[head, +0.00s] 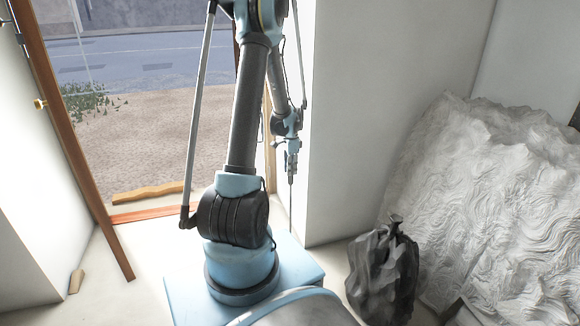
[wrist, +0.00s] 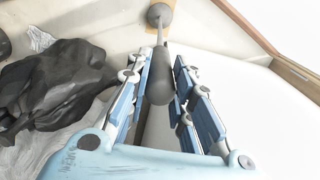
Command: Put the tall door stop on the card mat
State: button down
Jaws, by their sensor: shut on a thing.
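My gripper (wrist: 165,80) is shut on the tall door stop (wrist: 160,86), a grey piece with a thick grip, a thin rod and a rounded end. In the head view my gripper (head: 291,168) is beside the white wall corner, with the thin dark rod (head: 291,200) hanging upright below it. In the wrist view the rounded end lies over a tan flat patch (wrist: 180,28), which looks like the card mat. I cannot tell whether the end touches it. The mat is hidden in the head view.
A dark lumpy sack (head: 383,275) and a large pale crumpled heap (head: 490,190) stand at the right. An open doorway with a wooden frame (head: 75,150) is at the left. A small tan wedge (head: 77,281) lies by the left wall.

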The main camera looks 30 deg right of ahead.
aim_at(290, 178)
jog(key=shift+f, duration=1.15)
jog(key=c, duration=1.4)
grip_release()
